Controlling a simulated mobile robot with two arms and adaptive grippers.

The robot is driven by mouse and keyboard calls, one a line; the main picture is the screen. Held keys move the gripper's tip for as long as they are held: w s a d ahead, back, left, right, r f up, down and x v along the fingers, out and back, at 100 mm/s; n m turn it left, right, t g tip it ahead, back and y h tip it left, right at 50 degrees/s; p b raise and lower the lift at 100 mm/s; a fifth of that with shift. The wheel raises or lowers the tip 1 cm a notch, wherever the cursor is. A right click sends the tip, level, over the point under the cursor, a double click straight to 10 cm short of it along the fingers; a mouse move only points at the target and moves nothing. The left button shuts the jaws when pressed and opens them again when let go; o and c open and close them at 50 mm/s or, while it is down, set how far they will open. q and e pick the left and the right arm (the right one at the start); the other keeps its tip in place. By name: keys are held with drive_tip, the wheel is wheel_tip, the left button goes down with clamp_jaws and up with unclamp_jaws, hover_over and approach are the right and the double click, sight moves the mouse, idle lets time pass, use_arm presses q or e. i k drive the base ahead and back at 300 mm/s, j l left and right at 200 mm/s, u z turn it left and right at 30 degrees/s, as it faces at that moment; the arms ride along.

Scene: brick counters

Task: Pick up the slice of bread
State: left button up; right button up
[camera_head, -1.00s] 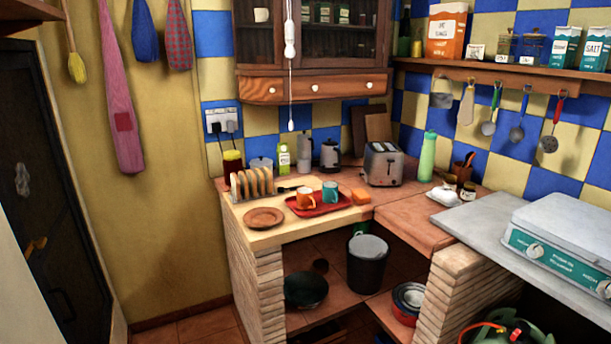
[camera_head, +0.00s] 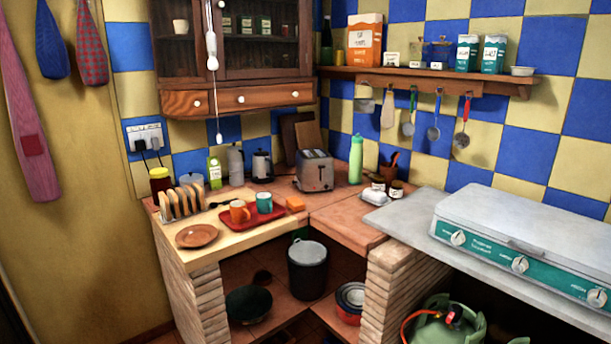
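Several slices of bread (camera_head: 183,202) stand upright in a toast rack at the left end of the brick counter (camera_head: 262,232). A brown plate (camera_head: 197,236) lies in front of the rack, near the counter's front edge. Neither of my grippers shows in the head view, so their state is hidden.
A red tray (camera_head: 262,218) with an orange mug (camera_head: 239,212) and a teal mug (camera_head: 264,202) sits right of the rack. A toaster (camera_head: 314,171), a green bottle (camera_head: 356,159) and small jars (camera_head: 396,188) stand behind. A gas stove (camera_head: 530,240) is at right.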

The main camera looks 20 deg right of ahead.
sight(173, 199)
drive_tip(key=i+j+z, duration=0.15)
drive_tip(key=i, duration=0.3)
drive_tip(key=i+j+z, duration=0.1)
drive_tip(key=i+j, duration=0.3)
drive_tip(key=i+l, duration=0.05)
